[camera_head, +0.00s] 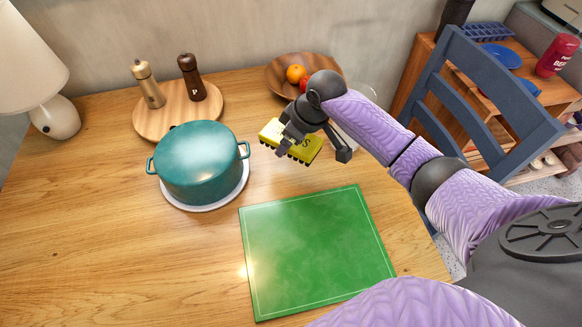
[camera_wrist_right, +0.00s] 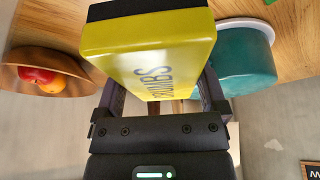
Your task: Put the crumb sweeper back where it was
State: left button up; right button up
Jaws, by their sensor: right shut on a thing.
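The crumb sweeper (camera_head: 307,150) is a yellow block with dark bristles along its lower edge and printed letters. It is in the head view between the pot and the fruit bowl, over the back part of the table; I cannot tell its exact height. My right gripper (camera_head: 294,136) is shut on it and covers its middle. In the right wrist view the sweeper (camera_wrist_right: 150,45) sits between the two fingers (camera_wrist_right: 160,105), its printed face showing. My left gripper is in neither view.
A teal lidded pot (camera_head: 200,160) stands on a pale round mat (camera_head: 243,183) to the left. A wooden fruit bowl (camera_head: 280,84) is behind. A round board (camera_head: 150,118) holds two mills. A green square mat (camera_head: 315,250) lies empty in front. A blue chair (camera_head: 500,85) is at right.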

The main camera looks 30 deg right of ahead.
aim_at(307, 145)
notch_tip(307, 145, down, 9)
jog(key=b, duration=0.4)
jog(key=shift+f, duration=0.15)
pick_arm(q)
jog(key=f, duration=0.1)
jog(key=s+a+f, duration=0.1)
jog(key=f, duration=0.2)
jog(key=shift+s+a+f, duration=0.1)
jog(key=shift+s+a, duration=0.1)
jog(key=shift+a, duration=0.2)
pick_arm(e)
jog(key=shift+r, duration=0.2)
jog(key=o, duration=1.1)
jog(key=shift+f, duration=0.1)
jog(key=shift+r, duration=0.3)
jog(key=p+v, duration=0.6)
jog(key=v, duration=0.5)
jog(key=shift+r, duration=0.1)
jog(key=shift+s+d+r+p, duration=0.1)
jog(key=shift+s+r+p, duration=0.05)
jog(key=shift+r+p, duration=0.15)
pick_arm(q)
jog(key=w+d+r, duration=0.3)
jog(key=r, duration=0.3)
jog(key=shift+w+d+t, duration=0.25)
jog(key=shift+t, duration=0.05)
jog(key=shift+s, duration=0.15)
